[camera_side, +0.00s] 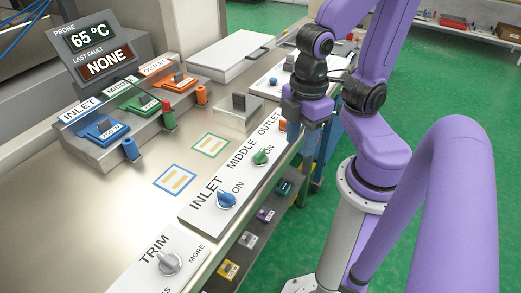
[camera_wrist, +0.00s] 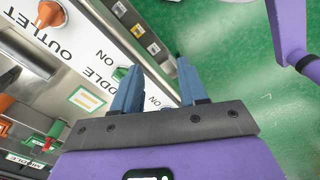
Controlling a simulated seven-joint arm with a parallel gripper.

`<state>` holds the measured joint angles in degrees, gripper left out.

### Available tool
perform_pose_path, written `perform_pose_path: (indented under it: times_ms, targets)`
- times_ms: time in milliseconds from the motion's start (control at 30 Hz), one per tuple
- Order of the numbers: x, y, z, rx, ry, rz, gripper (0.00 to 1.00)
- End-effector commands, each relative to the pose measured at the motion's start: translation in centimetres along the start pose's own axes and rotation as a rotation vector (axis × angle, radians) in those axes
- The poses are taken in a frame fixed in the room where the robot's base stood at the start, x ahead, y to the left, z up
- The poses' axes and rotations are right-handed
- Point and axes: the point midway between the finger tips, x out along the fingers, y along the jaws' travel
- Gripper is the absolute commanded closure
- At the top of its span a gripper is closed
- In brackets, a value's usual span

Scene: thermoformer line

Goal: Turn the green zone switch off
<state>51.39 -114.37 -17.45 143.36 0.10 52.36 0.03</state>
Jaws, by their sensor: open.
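The green zone switch (camera_side: 260,157) is a round knob on the white panel strip (camera_side: 212,210), beside the words MIDDLE and ON. It also shows in the wrist view (camera_wrist: 120,74), partly hidden behind one finger. I cannot make out exactly which way its pointer is turned. My gripper (camera_wrist: 158,88) is open and empty, with its blue-grey fingers apart. In the wrist view one finger overlaps the edge of the panel near the green switch, and the other is over the green floor. In the side view my gripper (camera_side: 303,108) is above the OUTLET end of the strip.
The blue INLET knob (camera_side: 226,200) and orange OUTLET knob (camera_side: 283,126) flank the green one. A silver TRIM knob (camera_side: 168,262) is nearer. Behind stand blue, green and orange units and a display (camera_side: 95,52) reading 65 °C and NONE. Below is a shelf of coloured boxes.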

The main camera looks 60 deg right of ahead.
Motion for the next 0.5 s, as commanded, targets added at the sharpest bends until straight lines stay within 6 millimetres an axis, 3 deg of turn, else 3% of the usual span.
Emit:
perform_pose_path:
  times_ms: [100, 200, 367, 500]
  targets:
    - [0.0, 0.0, 0.0, 0.000, 0.000, 0.000, 0.57]
    - [-0.1, 0.1, -0.1, 0.007, -0.002, -0.001, 0.32]
    - [-0.9, 1.1, -1.3, 0.112, -0.034, -0.011, 0.32]
    - [-2.5, 3.3, -3.3, 0.305, -0.098, -0.034, 0.32]
